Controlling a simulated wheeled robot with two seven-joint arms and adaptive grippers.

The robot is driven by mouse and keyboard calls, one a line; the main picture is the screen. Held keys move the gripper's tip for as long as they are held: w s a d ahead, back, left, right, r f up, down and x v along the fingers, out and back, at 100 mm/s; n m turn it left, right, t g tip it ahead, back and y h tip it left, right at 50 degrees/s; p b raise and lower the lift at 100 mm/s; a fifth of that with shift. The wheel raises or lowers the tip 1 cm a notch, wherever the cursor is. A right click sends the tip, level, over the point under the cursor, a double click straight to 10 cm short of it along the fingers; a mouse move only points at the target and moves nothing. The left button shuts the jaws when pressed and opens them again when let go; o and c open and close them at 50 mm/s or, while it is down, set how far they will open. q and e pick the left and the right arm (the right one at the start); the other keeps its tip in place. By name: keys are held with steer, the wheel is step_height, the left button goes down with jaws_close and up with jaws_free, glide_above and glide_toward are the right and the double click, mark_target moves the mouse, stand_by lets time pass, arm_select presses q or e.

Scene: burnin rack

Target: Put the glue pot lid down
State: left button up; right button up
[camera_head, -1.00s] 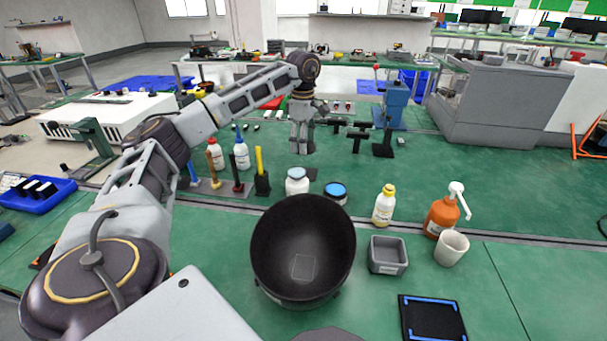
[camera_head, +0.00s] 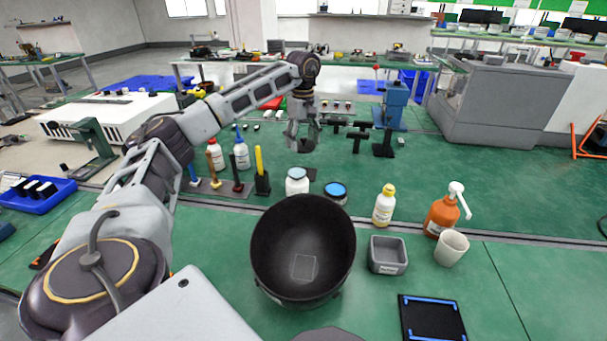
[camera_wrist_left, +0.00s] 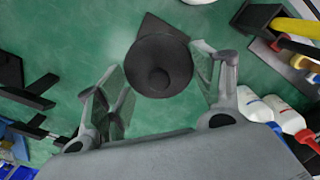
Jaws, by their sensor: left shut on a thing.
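My left gripper (camera_head: 302,147) is over the green bench, beyond the white jar and the pad. In the left wrist view, a round dark lid (camera_wrist_left: 158,66) with a central knob sits between its two fingers, which are shut on it. Whether the lid touches the bench is unclear. A dark square pad (camera_wrist_left: 166,30) shows partly behind the lid; in the head view the pad (camera_head: 311,174) lies behind the jars. A white jar (camera_head: 297,183) with a bluish top and a low blue-topped container (camera_head: 336,192) stand nearer. My right gripper is not in view.
A large black bowl (camera_head: 303,250) and a grey bin (camera_head: 388,255) stand in front. Upright tools (camera_head: 237,178) and bottles (camera_head: 241,152) are left of the gripper; black stands (camera_head: 383,145) are right.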

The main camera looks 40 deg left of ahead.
arm_select(q)
steer(key=shift+m, duration=0.7)
steer(key=shift+f+b, duration=0.7)
steer(key=shift+f, duration=2.45)
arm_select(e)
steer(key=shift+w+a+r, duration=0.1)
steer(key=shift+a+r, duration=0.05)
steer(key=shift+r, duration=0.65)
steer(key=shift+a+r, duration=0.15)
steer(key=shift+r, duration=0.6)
